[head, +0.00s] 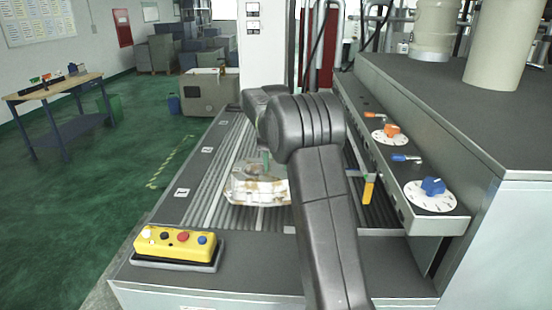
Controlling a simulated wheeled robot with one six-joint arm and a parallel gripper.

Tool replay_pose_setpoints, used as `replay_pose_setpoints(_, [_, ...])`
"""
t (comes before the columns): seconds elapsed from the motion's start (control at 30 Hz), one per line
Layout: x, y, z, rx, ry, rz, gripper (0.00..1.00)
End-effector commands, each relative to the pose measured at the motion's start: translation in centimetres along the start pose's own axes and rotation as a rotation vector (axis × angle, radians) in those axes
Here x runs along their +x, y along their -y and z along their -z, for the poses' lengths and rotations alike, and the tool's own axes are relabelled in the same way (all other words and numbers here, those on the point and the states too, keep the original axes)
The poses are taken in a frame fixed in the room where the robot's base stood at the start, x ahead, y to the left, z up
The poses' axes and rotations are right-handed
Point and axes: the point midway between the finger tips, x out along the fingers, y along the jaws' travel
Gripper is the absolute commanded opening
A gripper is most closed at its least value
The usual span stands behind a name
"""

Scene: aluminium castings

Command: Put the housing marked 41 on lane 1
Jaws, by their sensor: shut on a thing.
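A silvery aluminium housing with brownish patches (258,190) is over the ribbed lanes (220,180) in the middle of the head view. My gripper (266,160) shows only in small part, at the top of the housing, and is shut on it. My dark arm hides the rest of the gripper and the right side of the housing. I cannot read a number on the housing, nor tell whether it touches the lanes. Several small white signs, one of them a near sign (181,192), line the left border of the lanes; their marks are too small to read.
A yellow button box (176,243) stands at the near left edge. A control panel with an orange knob (391,131) and a blue knob (432,187) runs along the right. A grey bin (210,92) is beyond the lanes.

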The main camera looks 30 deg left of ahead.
Motion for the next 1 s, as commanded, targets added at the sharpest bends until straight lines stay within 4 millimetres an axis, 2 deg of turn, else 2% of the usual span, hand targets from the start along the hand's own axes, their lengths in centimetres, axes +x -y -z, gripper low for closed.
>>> replay_pose_setpoints(0.13, [0.6,0.0,-0.1,0.000,0.003,-0.001,0.00])
replay_pose_setpoints(0.4, [3.5,0.0,-0.4,0.000,0.003,0.000,0.00])
replay_pose_setpoints(0.67, [3.9,-0.1,-0.4,0.000,0.005,-0.001,0.00])
replay_pose_setpoints(0.7, [4.2,-0.1,-0.4,0.000,0.001,0.000,0.49])
replay_pose_setpoints(0.8, [4.2,-0.1,-0.4,0.000,0.001,0.000,0.65])
replay_pose_setpoints(1.0, [4.1,-0.1,-0.4,0.000,0.001,0.000,0.65])
